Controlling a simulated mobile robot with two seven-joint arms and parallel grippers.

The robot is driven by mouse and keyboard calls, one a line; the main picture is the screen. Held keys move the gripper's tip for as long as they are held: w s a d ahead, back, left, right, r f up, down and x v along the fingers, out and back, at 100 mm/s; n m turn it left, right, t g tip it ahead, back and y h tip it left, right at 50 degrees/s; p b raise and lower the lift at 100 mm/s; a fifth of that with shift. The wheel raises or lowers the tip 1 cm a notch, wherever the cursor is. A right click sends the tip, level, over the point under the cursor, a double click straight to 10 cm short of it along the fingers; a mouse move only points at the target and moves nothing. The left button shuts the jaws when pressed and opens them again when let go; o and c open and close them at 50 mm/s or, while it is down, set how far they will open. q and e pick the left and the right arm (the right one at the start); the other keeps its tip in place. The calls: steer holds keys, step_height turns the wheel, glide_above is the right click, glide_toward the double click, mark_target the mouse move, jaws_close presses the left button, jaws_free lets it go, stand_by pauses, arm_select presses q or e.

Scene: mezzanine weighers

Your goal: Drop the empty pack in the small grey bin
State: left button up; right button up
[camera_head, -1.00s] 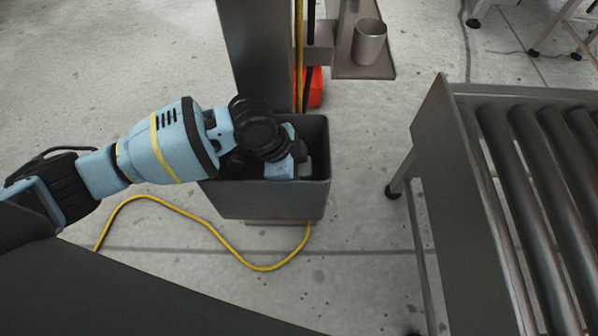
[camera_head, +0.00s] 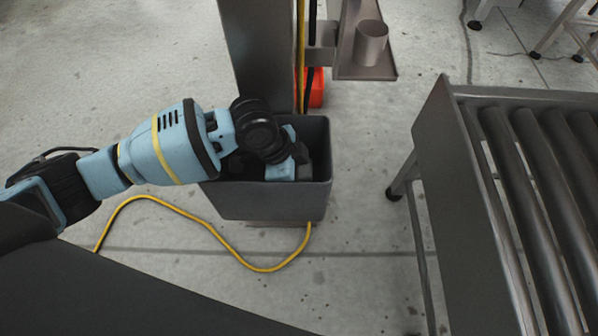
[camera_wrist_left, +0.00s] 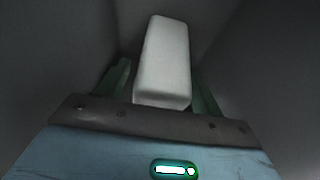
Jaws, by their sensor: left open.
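The small grey bin (camera_head: 270,202) stands on the floor in the middle of the head view, against a metal post. My left arm reaches into it from the left, and my left gripper (camera_head: 300,165) is below its rim. In the left wrist view a plain pale block-shaped pack (camera_wrist_left: 168,55) lies between the two green fingers of my left gripper (camera_wrist_left: 162,82). The fingers are open, with a gap showing beside the pack. Dark bin walls surround it. Whether the pack rests on the bin floor cannot be told. My right gripper is out of view.
A roller conveyor (camera_head: 520,190) stands at the right. The metal post (camera_head: 255,60) rises behind the bin, with a shelf holding a metal cup (camera_head: 370,42). A red-orange object (camera_head: 316,88) is behind the bin. A yellow cable (camera_head: 215,238) lies on the floor in front.

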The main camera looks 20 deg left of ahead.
arm_select(q)
steer(key=p+v, duration=0.5)
steer(key=v, duration=0.7)
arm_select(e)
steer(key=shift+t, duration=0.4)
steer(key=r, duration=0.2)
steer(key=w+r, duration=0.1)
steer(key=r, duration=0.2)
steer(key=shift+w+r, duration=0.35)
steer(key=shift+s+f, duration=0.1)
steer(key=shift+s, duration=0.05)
